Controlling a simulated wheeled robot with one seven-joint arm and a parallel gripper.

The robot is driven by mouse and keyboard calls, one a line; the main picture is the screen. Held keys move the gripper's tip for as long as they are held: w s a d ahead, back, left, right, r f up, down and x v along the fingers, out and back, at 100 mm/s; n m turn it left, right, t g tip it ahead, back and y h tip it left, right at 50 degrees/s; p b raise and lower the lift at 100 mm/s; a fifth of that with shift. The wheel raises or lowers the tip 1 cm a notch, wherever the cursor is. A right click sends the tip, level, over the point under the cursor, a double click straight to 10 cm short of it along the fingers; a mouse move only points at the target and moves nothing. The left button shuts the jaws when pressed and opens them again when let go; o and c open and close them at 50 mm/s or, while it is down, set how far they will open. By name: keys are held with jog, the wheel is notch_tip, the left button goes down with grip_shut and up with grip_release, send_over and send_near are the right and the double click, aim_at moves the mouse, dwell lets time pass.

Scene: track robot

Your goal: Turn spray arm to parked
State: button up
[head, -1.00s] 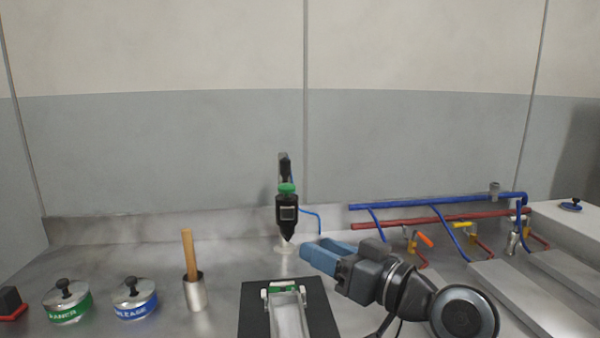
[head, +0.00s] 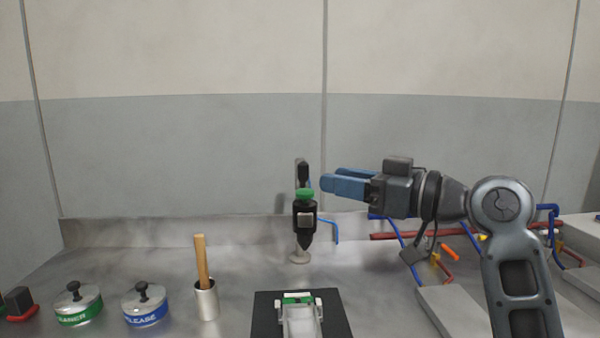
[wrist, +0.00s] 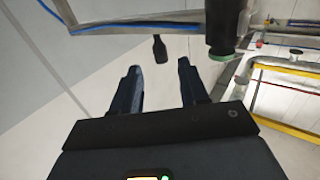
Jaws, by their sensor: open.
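The spray arm (head: 305,222) stands at the back of the steel counter, a black body with a green collar and a tapered tip pointing down over a small pale round base. A dark upright part (head: 302,172) rises behind its collar. My gripper (head: 325,181) is raised to the right of the spray arm, blue fingers pointing left, apart from it. In the wrist view my gripper (wrist: 158,80) is open and empty. There a dark paddle-shaped piece (wrist: 160,50) shows beyond the gap between the fingers, and the dark body with the green ring (wrist: 222,50) is beyond the right finger.
A black stand with a white tray (head: 300,322) is at front centre. A metal cup with a wooden handle (head: 206,300) and two lidded tins, green (head: 78,305) and blue (head: 146,305), stand left. Blue and red pipes (head: 410,236) run at right, partly behind my arm.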

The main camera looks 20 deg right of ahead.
aim_at(308, 171)
jog(key=shift+r+p+x, duration=0.1)
jog(key=shift+p+x, duration=0.25)
jog(key=shift+x, duration=1.65)
jog(key=shift+r+p+x, duration=0.15)
jog(key=shift+p+x, duration=0.2)
jog(key=shift+x, duration=1.6)
jog(key=shift+c, duration=0.4)
grip_shut()
